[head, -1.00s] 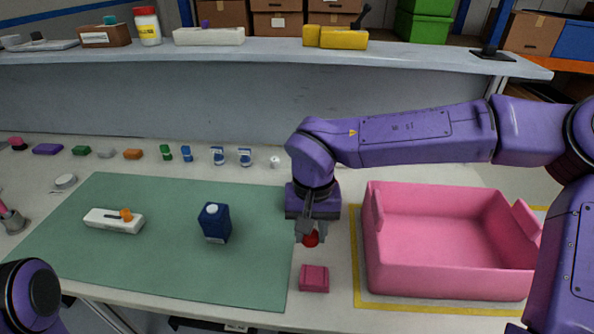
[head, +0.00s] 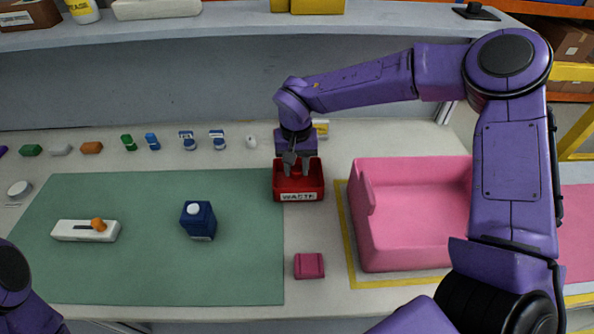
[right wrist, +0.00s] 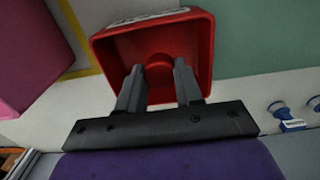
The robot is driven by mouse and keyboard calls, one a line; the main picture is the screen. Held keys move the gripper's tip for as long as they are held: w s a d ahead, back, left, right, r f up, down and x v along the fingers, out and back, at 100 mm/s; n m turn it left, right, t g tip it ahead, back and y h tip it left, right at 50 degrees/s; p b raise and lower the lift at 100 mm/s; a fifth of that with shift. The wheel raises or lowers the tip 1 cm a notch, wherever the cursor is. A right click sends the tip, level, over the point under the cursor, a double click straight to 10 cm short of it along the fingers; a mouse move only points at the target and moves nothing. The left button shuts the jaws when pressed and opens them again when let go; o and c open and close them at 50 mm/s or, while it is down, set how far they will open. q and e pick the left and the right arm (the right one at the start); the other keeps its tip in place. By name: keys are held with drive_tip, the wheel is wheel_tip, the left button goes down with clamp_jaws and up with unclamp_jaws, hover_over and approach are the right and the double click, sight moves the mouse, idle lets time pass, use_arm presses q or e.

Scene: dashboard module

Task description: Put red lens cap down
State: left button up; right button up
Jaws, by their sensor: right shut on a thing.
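My right gripper (head: 297,167) is shut on the red lens cap (right wrist: 160,66), which shows between the two fingers in the right wrist view. The fingertips are inside the outline of an open red bin (head: 299,196) labelled WASTE. The bin also shows in the right wrist view (right wrist: 203,45), its walls around the fingertips and cap. In the head view the cap is hidden among the fingers and the bin. I cannot tell whether the cap touches the bin's floor. My left gripper is out of view.
A pink tray (head: 410,257) stands right of the bin. A small pink block (head: 309,266) lies in front. The green mat (head: 140,270) holds a blue box (head: 198,220) and a white switch piece (head: 86,231). Several small parts line the back.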

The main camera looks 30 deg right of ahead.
sight(298, 185)
drive_tip(key=shift+w+d+f, duration=0.1)
drive_tip(key=shift+d+f, duration=0.1)
drive_tip(key=shift+f, duration=0.1)
drive_tip(key=f, duration=0.2)
drive_tip(key=f+p, duration=0.1)
drive_tip(key=shift+w+d+f, duration=0.1)
drive_tip(key=shift+w+f, duration=0.1)
drive_tip(key=shift+f, duration=0.15)
drive_tip(key=shift+s, duration=0.1)
drive_tip(key=shift+f, duration=0.3)
drive_tip(key=o, duration=1)
drive_tip(key=shift+r, duration=0.1)
wheel_tip(298, 185, up, 13)
drive_tip(key=shift+f+b, duration=0.15)
drive_tip(key=shift+b, duration=0.45)
